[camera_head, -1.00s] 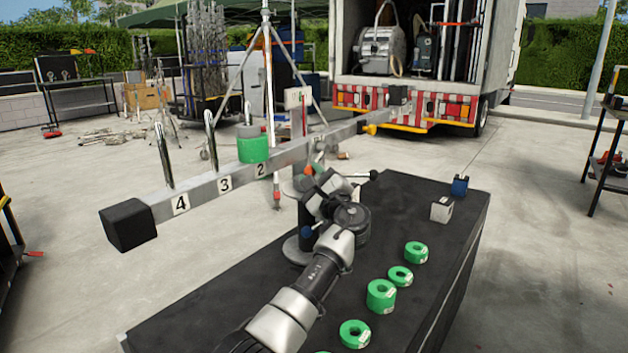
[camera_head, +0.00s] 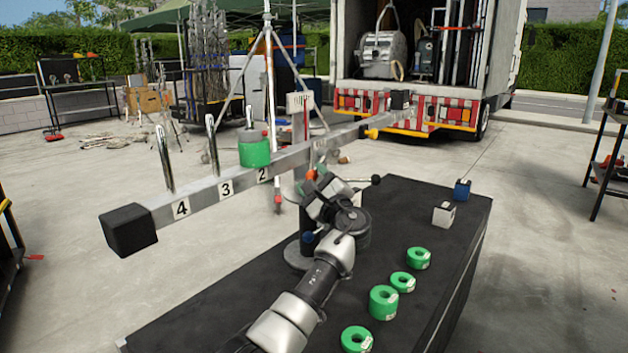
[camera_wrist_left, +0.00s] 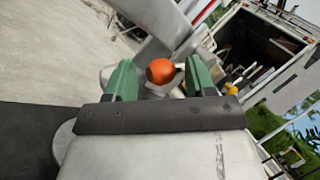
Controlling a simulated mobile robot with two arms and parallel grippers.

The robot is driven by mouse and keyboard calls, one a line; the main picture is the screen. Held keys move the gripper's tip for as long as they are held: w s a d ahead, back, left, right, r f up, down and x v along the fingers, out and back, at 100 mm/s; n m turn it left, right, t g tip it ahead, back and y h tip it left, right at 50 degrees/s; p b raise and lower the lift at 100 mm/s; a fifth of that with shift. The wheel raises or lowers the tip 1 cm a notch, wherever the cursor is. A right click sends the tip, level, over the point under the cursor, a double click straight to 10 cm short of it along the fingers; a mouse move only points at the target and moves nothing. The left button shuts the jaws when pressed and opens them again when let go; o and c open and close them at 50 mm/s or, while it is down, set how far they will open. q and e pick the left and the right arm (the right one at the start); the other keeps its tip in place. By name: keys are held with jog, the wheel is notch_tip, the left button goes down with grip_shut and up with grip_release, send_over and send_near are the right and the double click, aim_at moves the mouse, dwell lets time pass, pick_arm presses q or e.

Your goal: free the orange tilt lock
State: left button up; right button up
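The orange tilt lock knob (camera_head: 310,174) sits at the post under the middle of the grey beam (camera_head: 205,193). In the left wrist view, the round orange knob (camera_wrist_left: 160,71) shows between the green fingers of my left gripper (camera_wrist_left: 160,63). The fingers stand apart, one on each side of it, with a visible gap at both sides. In the head view my left gripper (camera_head: 318,186) is at the post, and its fingertips are mostly hidden behind my wrist. My right gripper is not in view.
A green weight (camera_head: 254,152) sits on the beam near number 2. Several green rings (camera_head: 383,303) lie on the black table (camera_head: 220,318), right of my arm. A white block (camera_head: 444,214) and a blue block (camera_head: 462,189) stand at its far right. A yellow-tipped knob (camera_head: 371,133) is near the beam's far end.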

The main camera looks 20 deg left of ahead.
pick_arm(q)
jog(key=p+v, duration=0.1)
jog(key=v, duration=0.9)
jog(key=shift+s+d, duration=0.25)
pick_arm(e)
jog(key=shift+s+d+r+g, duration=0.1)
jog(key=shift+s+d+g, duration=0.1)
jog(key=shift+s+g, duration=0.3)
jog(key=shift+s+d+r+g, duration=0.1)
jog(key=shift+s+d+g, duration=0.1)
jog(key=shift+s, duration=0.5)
pick_arm(q)
jog(key=shift+c, duration=0.5)
